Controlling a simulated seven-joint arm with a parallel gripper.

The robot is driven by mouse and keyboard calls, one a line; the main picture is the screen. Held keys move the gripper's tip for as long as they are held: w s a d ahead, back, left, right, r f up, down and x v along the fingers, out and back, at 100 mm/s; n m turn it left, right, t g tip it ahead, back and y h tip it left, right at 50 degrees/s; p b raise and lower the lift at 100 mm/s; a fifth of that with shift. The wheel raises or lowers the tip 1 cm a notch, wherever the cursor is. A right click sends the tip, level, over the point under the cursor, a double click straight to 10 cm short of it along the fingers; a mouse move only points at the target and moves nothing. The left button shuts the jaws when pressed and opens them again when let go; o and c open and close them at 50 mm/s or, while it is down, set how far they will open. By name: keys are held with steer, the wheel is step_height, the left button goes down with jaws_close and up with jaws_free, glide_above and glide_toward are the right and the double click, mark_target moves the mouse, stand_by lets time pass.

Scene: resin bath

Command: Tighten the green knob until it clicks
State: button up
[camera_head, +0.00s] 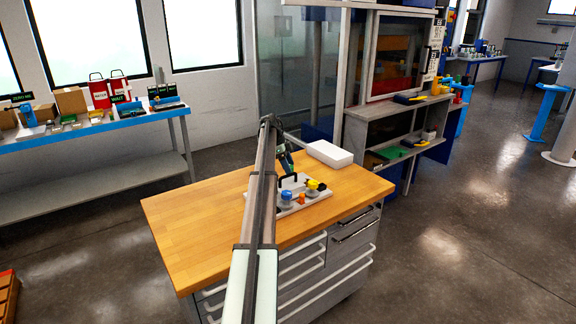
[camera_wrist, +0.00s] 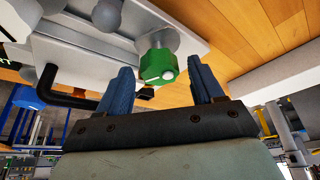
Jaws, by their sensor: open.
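The green knob (camera_wrist: 157,66) shows in the wrist view on a silver stem standing out from a light panel (camera_wrist: 150,15). My gripper (camera_wrist: 163,72) is open, with one blue finger on each side of the knob in the picture. The knob appears between or just beyond the fingertips; I cannot tell its exact depth, and no contact shows. In the head view the panel (camera_head: 285,211) lies on the wooden table, and my gripper (camera_head: 286,161) is small above its far side. I cannot make out the green knob there.
Beside the green knob are a black handle (camera_wrist: 70,98), a grey ball knob (camera_wrist: 107,14) and a blue knob (camera_head: 285,198). Orange (camera_head: 302,198) and yellow (camera_head: 312,184) parts sit nearby. A white box (camera_head: 329,153) stands behind the panel. The table's left side (camera_head: 195,225) is clear.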

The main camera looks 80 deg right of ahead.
steer(key=v, duration=1.4)
steer(key=shift+f, duration=0.1)
